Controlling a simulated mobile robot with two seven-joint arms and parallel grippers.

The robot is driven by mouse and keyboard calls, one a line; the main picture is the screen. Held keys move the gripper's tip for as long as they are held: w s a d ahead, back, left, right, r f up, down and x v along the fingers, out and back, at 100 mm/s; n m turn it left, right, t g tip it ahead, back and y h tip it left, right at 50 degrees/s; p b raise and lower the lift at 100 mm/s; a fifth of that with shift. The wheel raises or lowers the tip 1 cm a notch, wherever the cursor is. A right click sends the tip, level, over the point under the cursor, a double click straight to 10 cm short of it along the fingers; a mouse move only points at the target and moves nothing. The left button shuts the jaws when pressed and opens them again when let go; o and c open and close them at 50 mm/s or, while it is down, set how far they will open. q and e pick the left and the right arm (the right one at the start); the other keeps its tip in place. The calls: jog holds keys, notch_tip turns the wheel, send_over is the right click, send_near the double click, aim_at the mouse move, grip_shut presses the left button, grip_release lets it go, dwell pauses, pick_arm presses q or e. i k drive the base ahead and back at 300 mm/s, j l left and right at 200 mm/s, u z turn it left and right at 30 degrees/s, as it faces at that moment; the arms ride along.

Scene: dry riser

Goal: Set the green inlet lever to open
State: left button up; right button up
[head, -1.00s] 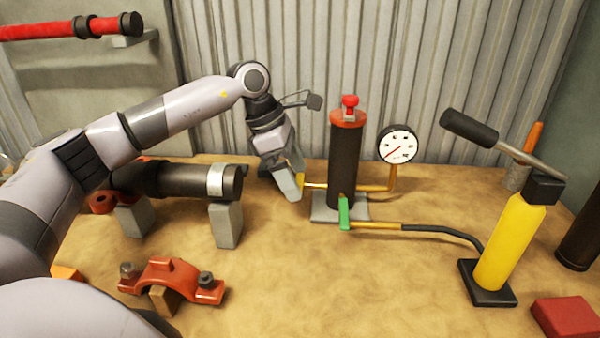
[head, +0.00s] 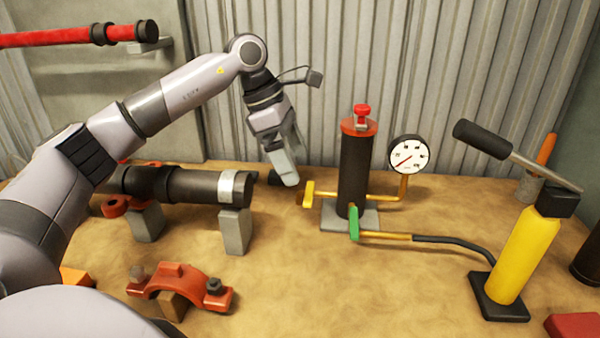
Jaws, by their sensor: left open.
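The green inlet lever (head: 354,223) stands upright at the right front of the base of a dark cylinder (head: 354,172), where a brass pipe (head: 385,235) runs off to the right. A yellow lever (head: 308,193) sits on the brass pipe at the left of the cylinder. My left gripper (head: 291,178) is open and empty, just above and left of the yellow lever, apart from the green lever. My right gripper is not in view.
A pressure gauge (head: 409,156) stands right of the cylinder. A yellow hand pump (head: 521,255) with a long handle is at the right, joined by a black hose (head: 455,242). A black pipe (head: 190,186) on blocks and an orange clamp (head: 178,283) lie left. The front middle is clear.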

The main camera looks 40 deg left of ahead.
aim_at(354, 230)
jog(key=k+l, duration=0.8)
